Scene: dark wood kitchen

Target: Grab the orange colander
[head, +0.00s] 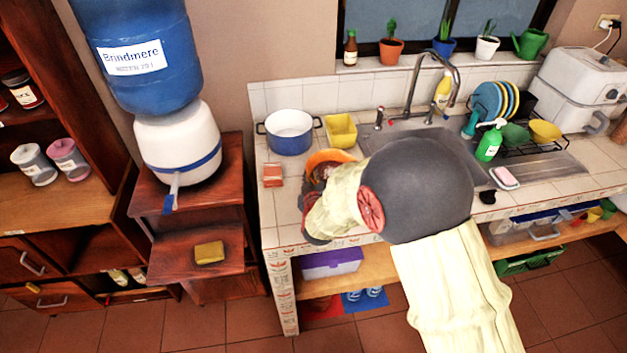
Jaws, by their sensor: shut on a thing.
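The orange colander (331,156) is on the tiled counter, left of the sink. Its far rim shows; the near side is hidden behind my arm and gripper. My gripper (318,178) is at the colander's near side, shut on it. My cream-sleeved wrist and a large dark grey arm joint cover the fingertips, so the exact contact is hidden. I cannot tell whether the colander is lifted off the counter.
A blue pot (289,132) and a yellow container (341,131) stand close behind the colander. A small orange-brown block (272,175) lies to its left. The faucet (410,100) and dish rack (545,140) are to the right. A water dispenser (178,150) stands left.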

